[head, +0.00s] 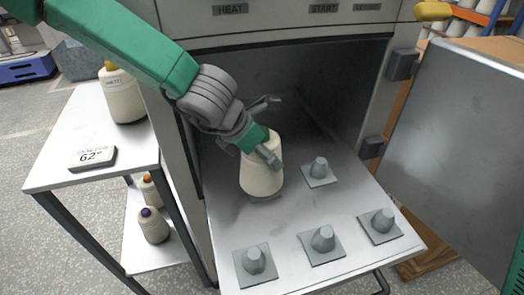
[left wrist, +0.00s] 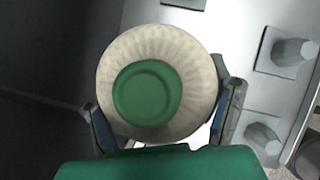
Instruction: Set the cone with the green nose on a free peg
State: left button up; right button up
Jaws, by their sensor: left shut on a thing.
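The cream cone (head: 262,175) stands upright at the back left of the oven's pulled-out tray (head: 225,225). Its green nose (left wrist: 147,94) faces the left wrist camera; in the head view my gripper covers the nose. My left gripper (head: 268,150) is shut on the cone's upper part, with a finger on either side in the left wrist view (left wrist: 162,112). A dark edge shows under the cone's base; I cannot tell whether it is a peg plate or shadow, or whether the cone touches it. Bare grey pegs stand at back right (head: 319,168), front left (head: 255,261), front middle (head: 323,239) and right (head: 382,221).
The open oven door (head: 465,140) stands to the right and the oven's left wall is close to my arm. A white side table (head: 60,150) at left holds a yellow-nosed cone (head: 123,97) and a 62° display (head: 93,157). Cones with orange (head: 150,190) and purple (head: 153,226) noses stand below.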

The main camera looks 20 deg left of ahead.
pick_arm(q)
jog(key=shift+f+b, duration=0.5)
jog(key=shift+f, duration=0.25)
jog(key=o, duration=1.5)
jog(key=shift+o, duration=0.2)
jog(key=shift+r, duration=0.15)
jog(key=v, duration=1.1)
jog(key=shift+s+a+r, duration=0.15)
jog(key=shift+s+a, duration=0.05)
jog(key=shift+a, duration=0.1)
